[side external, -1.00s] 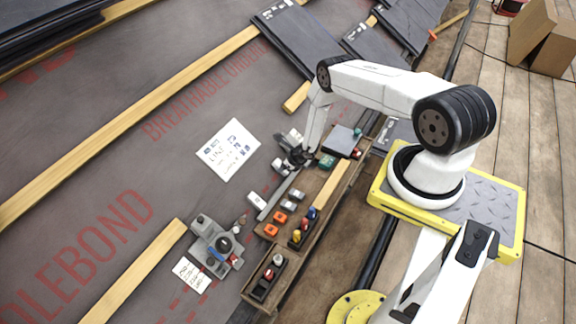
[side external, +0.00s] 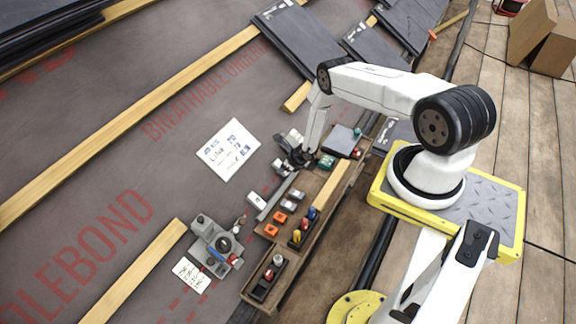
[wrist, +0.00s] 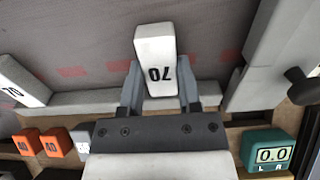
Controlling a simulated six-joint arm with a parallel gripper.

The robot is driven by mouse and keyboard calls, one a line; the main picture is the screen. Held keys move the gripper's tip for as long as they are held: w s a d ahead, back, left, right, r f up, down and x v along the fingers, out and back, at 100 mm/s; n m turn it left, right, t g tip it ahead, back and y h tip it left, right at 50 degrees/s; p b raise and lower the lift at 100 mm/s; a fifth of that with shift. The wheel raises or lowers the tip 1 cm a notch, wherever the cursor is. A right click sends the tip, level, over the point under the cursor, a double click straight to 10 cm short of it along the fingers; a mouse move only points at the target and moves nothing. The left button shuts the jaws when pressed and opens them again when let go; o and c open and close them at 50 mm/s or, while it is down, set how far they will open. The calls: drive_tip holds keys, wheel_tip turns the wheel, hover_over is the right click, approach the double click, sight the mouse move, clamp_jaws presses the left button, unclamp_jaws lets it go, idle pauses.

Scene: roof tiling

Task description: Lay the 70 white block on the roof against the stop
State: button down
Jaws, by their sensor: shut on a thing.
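A white block marked 70 (wrist: 155,55) is between the two fingers of my gripper (wrist: 160,90) in the wrist view. The fingers are shut on its near end, and its far end points away over the grey roof sheet. In the side external view my gripper (side external: 299,158) is low over the roof beside the wooden tray, and the held block (side external: 280,167) shows at its left. A grey strip (wrist: 85,103) runs along the roof's edge at the near end of the block. I cannot tell whether the block touches the strip or the roof.
A second white block marked 70 (wrist: 25,82) lies to the left. Orange blocks marked 40 (wrist: 57,142) and a green gauge reading 0.0 (wrist: 268,150) are in the wooden tray (side external: 335,195). A grey angled part (wrist: 265,60) stands to the right. A paper sheet (side external: 228,150) lies on the roof.

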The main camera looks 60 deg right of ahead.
drive_tip(key=shift+s+f, duration=0.15)
drive_tip(key=shift+s, duration=0.1)
idle(0.3)
drive_tip(key=shift+c, duration=1.1)
unclamp_jaws()
drive_tip(key=shift+v, duration=3.5)
